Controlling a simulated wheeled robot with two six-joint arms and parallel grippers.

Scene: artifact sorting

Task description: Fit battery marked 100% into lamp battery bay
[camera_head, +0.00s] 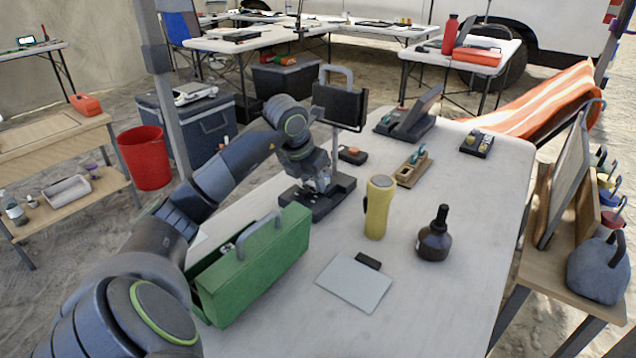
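The work lamp's dark square head (340,105) stands on a thin post above a black base (330,201) on the white table. My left gripper (318,187) points down at this base, at or just above its top, and covers part of it. The fingertips are small and dark against the base, so I cannot tell whether they are open or hold a battery. No battery marked 100% can be read. A small dark block with an orange-red top (352,155) lies behind the base; I cannot tell what it is. My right gripper is out of view.
On the white table (450,310) stand a green toolbox (255,270), a yellow flashlight (378,208), a dark bottle (434,240), a clipboard (355,284), a wooden tool holder (412,170) and a black tray with yellow pieces (477,144). The front right of the table is clear.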

